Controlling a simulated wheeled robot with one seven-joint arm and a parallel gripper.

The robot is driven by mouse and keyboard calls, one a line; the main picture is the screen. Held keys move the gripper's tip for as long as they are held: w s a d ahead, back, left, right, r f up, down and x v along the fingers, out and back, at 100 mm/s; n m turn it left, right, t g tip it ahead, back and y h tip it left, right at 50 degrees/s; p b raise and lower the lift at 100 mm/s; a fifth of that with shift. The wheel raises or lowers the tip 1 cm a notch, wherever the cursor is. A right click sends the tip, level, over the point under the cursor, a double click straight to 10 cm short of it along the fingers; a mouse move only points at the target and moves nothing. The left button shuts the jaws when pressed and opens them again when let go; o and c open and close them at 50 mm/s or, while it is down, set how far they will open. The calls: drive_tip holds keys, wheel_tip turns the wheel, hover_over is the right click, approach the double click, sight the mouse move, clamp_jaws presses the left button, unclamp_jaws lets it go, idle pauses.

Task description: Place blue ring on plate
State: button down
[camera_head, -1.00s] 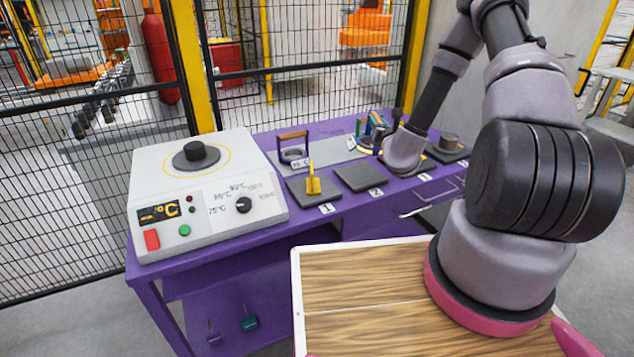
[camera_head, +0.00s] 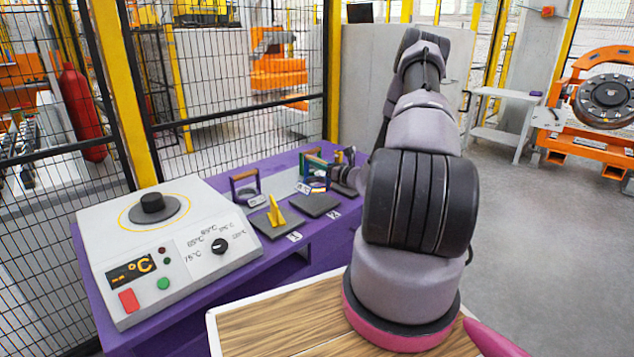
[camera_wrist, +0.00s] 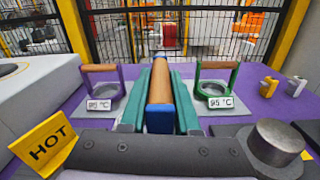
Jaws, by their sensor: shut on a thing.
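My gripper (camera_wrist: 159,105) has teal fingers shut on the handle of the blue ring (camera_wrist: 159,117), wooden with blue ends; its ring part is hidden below. In the head view my gripper (camera_head: 342,176) is small and partly hidden by my arm, over the bench's far part. Dark plates lie along the bench's front: plate 1 (camera_head: 291,226) bears a yellow sign, and plate 2 (camera_head: 316,206) looks bare. The white heater (camera_head: 205,255) at left carries a round plate (camera_head: 168,214) with a dark knobbed piece on it. I cannot tell which plate is meant.
A purple-framed ring (camera_wrist: 106,91) and a green-framed ring (camera_wrist: 214,88) stand either side of the held handle. The yellow HOT sign (camera_wrist: 44,143) is front left, a metal cylinder (camera_wrist: 277,143) front right. Mesh fence (camera_head: 230,110) closes the back. Open floor (camera_head: 550,260) lies right.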

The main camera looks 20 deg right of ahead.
sight(308, 171)
drive_tip(key=shift+f, duration=2.45)
drive_tip(key=shift+f, duration=0.1)
drive_tip(key=c, duration=0.6)
unclamp_jaws()
drive_tip(key=shift+c, duration=0.2)
